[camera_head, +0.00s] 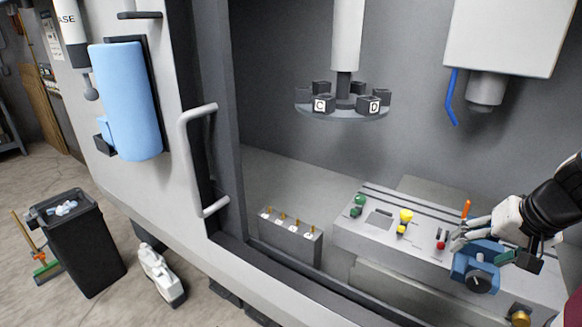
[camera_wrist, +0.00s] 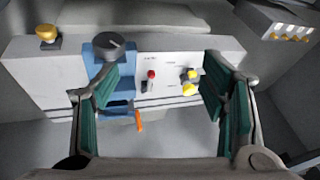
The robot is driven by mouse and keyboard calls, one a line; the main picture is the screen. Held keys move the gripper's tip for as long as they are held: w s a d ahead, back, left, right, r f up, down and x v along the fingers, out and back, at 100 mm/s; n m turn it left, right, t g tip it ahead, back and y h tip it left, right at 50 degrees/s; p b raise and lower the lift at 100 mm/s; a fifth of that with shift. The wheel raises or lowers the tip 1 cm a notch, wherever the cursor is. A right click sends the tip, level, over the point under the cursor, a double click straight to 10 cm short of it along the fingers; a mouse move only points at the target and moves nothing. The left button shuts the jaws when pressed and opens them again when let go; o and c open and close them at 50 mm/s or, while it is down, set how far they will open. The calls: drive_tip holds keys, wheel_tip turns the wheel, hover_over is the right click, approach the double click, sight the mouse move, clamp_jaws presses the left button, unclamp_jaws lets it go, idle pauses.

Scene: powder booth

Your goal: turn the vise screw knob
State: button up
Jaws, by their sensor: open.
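The blue vise (camera_head: 474,262) sits on the grey machine bed at the right of the head view, with its dark round screw knob (camera_head: 479,282) facing front. In the wrist view the knob (camera_wrist: 109,46) is at the upper left on the blue vise (camera_wrist: 94,62). My gripper (camera_head: 490,242) is above and at the vise in the head view, hiding part of it. In the wrist view my gripper (camera_wrist: 160,72) is open and empty, with green-padded fingers. The left finger overlaps the vise just below the knob; contact cannot be told. The knob is not between the fingers.
A red control (camera_wrist: 151,75) and yellow knobs (camera_wrist: 189,81) are on the bed's front panel. A grey block with several pegs (camera_head: 289,235) stands left. A turret (camera_head: 341,108) hangs above. The door frame (camera_head: 205,150) borders the opening.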

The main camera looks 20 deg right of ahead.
drive_tip(key=m, duration=0.2)
approach(481, 285)
drive_tip(key=shift+t+h, duration=0.3)
drive_tip(key=x, duration=0.6)
drive_tip(key=b+x, duration=0.1)
drive_tip(key=x, duration=0.2)
drive_tip(key=shift+a+f, duration=0.25)
drive_tip(key=shift+f, duration=0.25)
drive_tip(key=shift+c, duration=0.2)
drive_tip(key=c, duration=1.1)
